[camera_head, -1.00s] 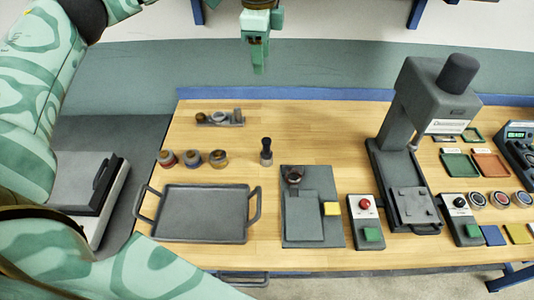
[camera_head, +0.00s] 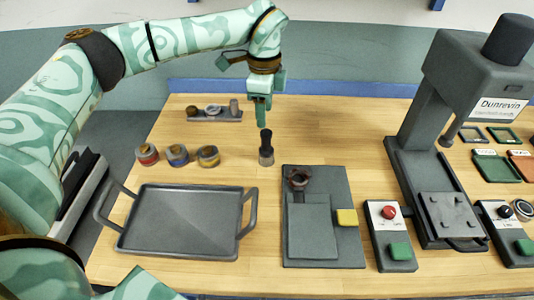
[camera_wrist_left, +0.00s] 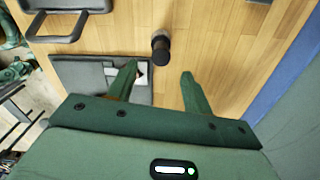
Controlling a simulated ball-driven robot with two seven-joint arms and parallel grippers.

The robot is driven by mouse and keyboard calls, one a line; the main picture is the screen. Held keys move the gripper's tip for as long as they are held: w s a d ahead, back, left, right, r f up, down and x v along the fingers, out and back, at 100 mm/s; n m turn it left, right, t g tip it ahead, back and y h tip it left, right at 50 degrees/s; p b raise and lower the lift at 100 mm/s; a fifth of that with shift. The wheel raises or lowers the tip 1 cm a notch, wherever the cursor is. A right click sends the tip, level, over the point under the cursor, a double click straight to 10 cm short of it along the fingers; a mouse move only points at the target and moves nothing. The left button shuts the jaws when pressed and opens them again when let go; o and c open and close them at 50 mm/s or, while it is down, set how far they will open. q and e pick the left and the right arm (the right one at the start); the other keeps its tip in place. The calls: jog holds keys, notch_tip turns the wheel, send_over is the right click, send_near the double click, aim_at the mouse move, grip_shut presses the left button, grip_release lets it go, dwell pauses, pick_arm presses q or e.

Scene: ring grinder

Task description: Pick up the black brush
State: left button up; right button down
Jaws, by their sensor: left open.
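The black brush (camera_head: 266,147) stands upright on the wooden table, with a dark handle on top and a grey-brown lower part. My left gripper (camera_head: 262,112) is above and slightly behind it in the head view, pointing down and empty. In the left wrist view the brush (camera_wrist_left: 160,46) shows beyond the two green fingertips (camera_wrist_left: 159,70), which are spread apart and do not touch it. My right gripper is not in view.
A grey tray with handles (camera_head: 180,222) lies front left. Three small jars (camera_head: 178,155) stand left; a grey press (camera_head: 430,190) stands right.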

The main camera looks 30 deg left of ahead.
aim_at(266, 133)
pick_arm(q)
notch_tip(266, 133, down, 4)
jog(key=shift+w+f+b, duration=0.1)
jog(key=shift+f+b, duration=0.15)
jog(key=shift+b, duration=0.1)
notch_tip(266, 133, down, 6)
jog(key=shift+w+d+r+b, duration=0.1)
jog(key=shift+d+r+b, duration=0.1)
jog(key=shift+b, duration=0.6)
jog(key=shift+r, duration=0.15)
jog(key=c, duration=1.1)
